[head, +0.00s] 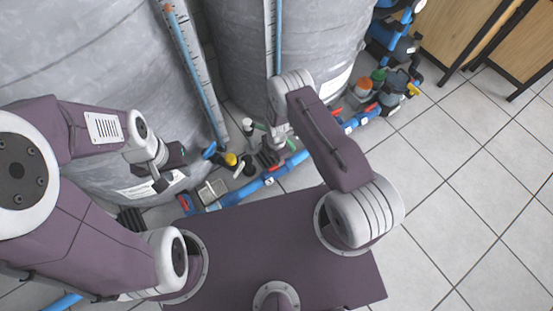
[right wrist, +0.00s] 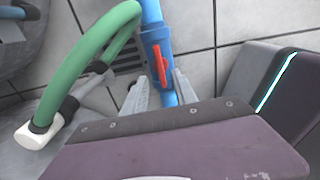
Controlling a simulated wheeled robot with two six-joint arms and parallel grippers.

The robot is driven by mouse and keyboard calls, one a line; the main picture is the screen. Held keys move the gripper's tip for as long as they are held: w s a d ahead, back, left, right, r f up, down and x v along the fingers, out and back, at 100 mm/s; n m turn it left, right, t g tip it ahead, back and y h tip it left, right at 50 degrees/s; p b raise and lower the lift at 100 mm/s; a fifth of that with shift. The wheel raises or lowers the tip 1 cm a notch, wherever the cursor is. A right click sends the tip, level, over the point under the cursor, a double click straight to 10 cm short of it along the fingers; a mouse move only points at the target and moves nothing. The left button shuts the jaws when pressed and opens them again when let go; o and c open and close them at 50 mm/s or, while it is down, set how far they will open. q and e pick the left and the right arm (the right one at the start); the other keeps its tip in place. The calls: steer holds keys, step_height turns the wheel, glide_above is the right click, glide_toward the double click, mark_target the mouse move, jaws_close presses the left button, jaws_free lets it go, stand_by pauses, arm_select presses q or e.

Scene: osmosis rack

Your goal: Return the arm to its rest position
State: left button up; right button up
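My left gripper (head: 163,182) hangs beside the left grey tank, with nothing seen in it. Its fingers are too small to judge their opening. My right gripper (head: 272,158) is low over the pipework in front of the tanks. In the right wrist view, its two pale fingers (right wrist: 161,92) are apart. A blue pipe with a red valve handle (right wrist: 160,62) shows between and beyond them; I cannot tell whether they touch it. A green hose (right wrist: 82,62) with a white end arcs at the left of that view.
Two large grey tanks (head: 85,50) stand at the back. Blue pipe (head: 250,187) runs along the floor before them, with several valves and fittings. Bottles with orange and green caps (head: 364,87) stand at the right. Wooden panels (head: 455,30) stand at top right. The tiled floor (head: 450,180) at right is clear.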

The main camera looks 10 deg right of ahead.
step_height(320, 180, up, 2)
steer(key=shift+r, duration=0.1)
arm_select(q)
steer(key=shift+r, duration=0.6)
